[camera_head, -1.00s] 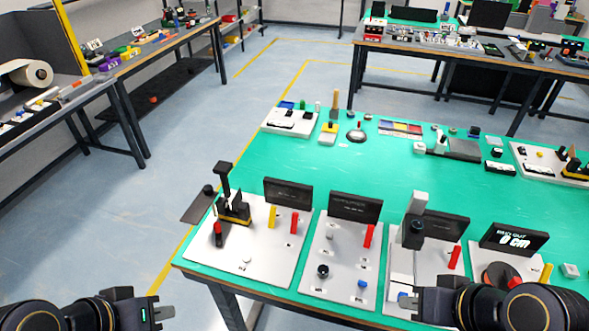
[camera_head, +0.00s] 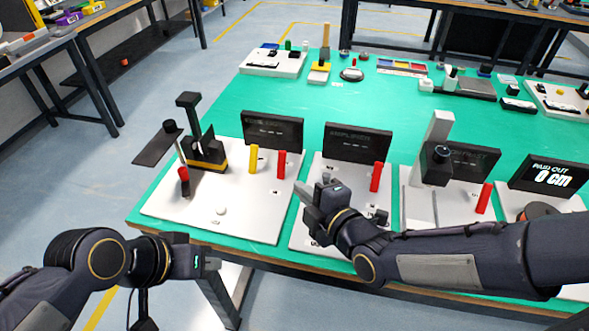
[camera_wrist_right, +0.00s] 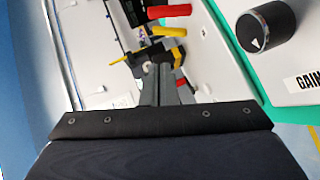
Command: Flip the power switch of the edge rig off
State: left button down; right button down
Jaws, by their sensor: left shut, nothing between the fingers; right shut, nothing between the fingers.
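Several white rig panels stand along the near edge of the green table. Their labels are too small to read, so I cannot tell which is the edge rig. The leftmost panel (camera_head: 240,222) bears a black and yellow device (camera_head: 207,155), a yellow lever (camera_head: 253,158), a red lever (camera_head: 281,164) and a red-and-black lever (camera_head: 184,177). The second panel (camera_head: 345,166) has a red lever (camera_head: 376,177). My right gripper (camera_head: 322,190) is shut and empty above that panel's left side; its fingers also show in the right wrist view (camera_wrist_right: 158,80). My left gripper (camera_head: 208,264) is shut and empty before the table's front edge.
A black knob (camera_wrist_right: 266,28) marked GAIN shows in the right wrist view. A tall grey post (camera_head: 437,140) rises from the third panel.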

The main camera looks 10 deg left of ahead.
aim_at(285, 159)
jog(key=x, duration=0.8)
jog(key=shift+w+a+p, duration=0.15)
jog(key=shift+w+p, duration=0.05)
jog(key=shift+p, duration=0.1)
jog(key=w, duration=0.1)
jog(key=w+f, duration=0.1)
jog(key=w, duration=0.1)
jog(key=shift+w+a+f, duration=0.1)
jog(key=shift+w+f, duration=0.2)
jog(key=shift+w, duration=0.25)
jog(key=shift+w+m+g, duration=0.3)
jog(key=shift+w, duration=0.3)
jog(key=shift+w+f+b, duration=0.25)
jog(key=shift+f+b, duration=0.05)
jog(key=shift+b, duration=0.35)
jog(key=shift+r+b, duration=0.1)
jog(key=shift+b, duration=0.25)
jog(key=shift+w+r, duration=0.15)
jog(key=shift+r, duration=0.1)
